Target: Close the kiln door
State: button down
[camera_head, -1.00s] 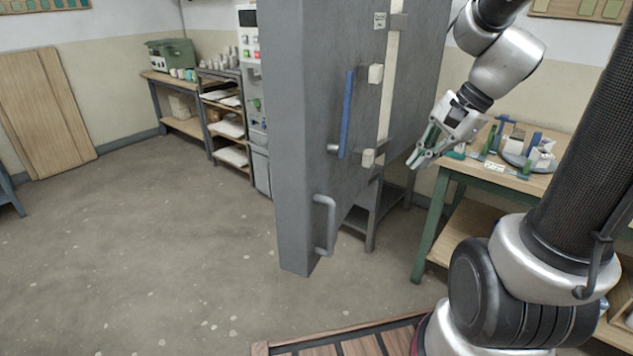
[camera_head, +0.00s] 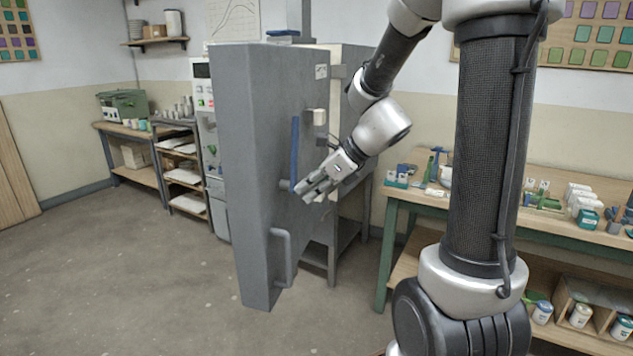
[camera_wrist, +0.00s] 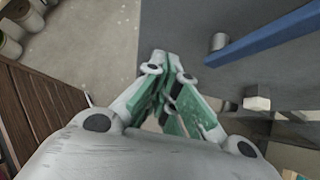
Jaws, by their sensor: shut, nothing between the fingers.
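The grey kiln door (camera_head: 258,170) stands swung open in the head view, its free edge toward me. A blue bar handle (camera_head: 295,150) and a grey lower handle (camera_head: 282,258) are on its face. The kiln body (camera_head: 352,90) is behind it on a stand. My gripper (camera_head: 305,195) is shut and empty, in front of the door face near the blue handle's lower end. In the wrist view its green-padded fingertips (camera_wrist: 166,62) are together beside the door (camera_wrist: 200,28), with the blue handle (camera_wrist: 262,35) to the right. I cannot tell whether the fingertips touch the door.
A workbench (camera_head: 393,212) with tools and small jars stands to the right. A shelf rack (camera_head: 183,178) and a side table (camera_head: 133,168) stand at the back left. The floor (camera_head: 110,275) left of the door is clear.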

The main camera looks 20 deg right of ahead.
aim_at(269, 207)
jog(key=shift+w+a+f, duration=0.45)
jog(key=shift+w+a, duration=0.3)
jog(key=shift+a, duration=0.1)
jog(key=shift+w+a+f, duration=0.5)
jog(key=shift+w+a, duration=0.25)
jog(key=shift+a, duration=0.15)
jog(key=shift+w+a+f, duration=0.45)
jog(key=shift+w+a, duration=0.3)
jog(key=shift+a, duration=0.1)
jog(key=shift+a, duration=0.1)
